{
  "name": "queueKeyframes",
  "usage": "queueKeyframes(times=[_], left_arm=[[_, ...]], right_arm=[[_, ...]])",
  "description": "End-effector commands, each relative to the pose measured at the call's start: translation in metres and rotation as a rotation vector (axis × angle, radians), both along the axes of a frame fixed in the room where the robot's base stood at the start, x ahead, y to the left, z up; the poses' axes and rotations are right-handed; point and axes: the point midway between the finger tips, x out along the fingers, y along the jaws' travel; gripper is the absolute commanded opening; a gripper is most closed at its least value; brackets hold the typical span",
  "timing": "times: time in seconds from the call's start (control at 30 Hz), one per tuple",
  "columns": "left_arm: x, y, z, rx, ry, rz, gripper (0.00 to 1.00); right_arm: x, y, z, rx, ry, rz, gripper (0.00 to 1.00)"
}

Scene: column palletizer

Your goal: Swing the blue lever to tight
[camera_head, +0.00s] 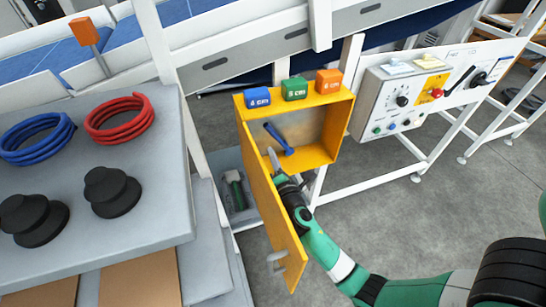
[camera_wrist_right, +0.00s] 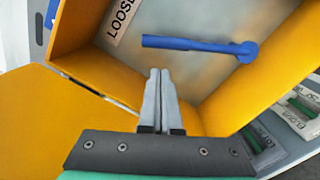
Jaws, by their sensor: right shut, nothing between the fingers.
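The blue lever (camera_head: 277,137) is mounted on the back panel inside an open yellow box (camera_head: 326,155). In the head view it slants from its pivot at lower right to its free end at upper left. In the right wrist view the lever (camera_wrist_right: 190,43) points left from its round pivot, its free end near a label reading LOOSE (camera_wrist_right: 122,20). No tight label is readable. My right gripper (camera_head: 272,157) is shut and empty at the box opening, beside the open door, apart from the lever. Its closed fingers (camera_wrist_right: 159,72) point toward the panel. My left gripper is not in view.
The yellow door (camera_head: 265,195) hangs open, close beside my right gripper. Blue (camera_head: 257,97), green (camera_head: 294,89) and orange (camera_head: 328,81) blocks stand on the box. A control panel (camera_head: 400,95) is at right; a grey table (camera_head: 150,215) with coils and black parts is at left.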

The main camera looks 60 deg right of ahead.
Motion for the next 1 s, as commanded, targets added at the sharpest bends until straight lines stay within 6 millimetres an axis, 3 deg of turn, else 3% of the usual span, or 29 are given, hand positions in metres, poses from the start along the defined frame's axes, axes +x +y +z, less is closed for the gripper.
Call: queueKeyframes(times=[0.2, 0.4, 1.0], left_arm=[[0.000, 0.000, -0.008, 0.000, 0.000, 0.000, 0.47], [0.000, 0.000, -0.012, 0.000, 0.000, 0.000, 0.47], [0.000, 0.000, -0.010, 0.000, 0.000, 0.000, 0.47]], right_arm=[[0.029, -0.032, 0.000, 0.000, -0.002, -0.003, 0.00], [0.044, -0.048, 0.001, 0.000, -0.001, -0.001, 0.00], [0.052, -0.045, 0.005, 0.020, -0.021, 0.015, 0.00]])
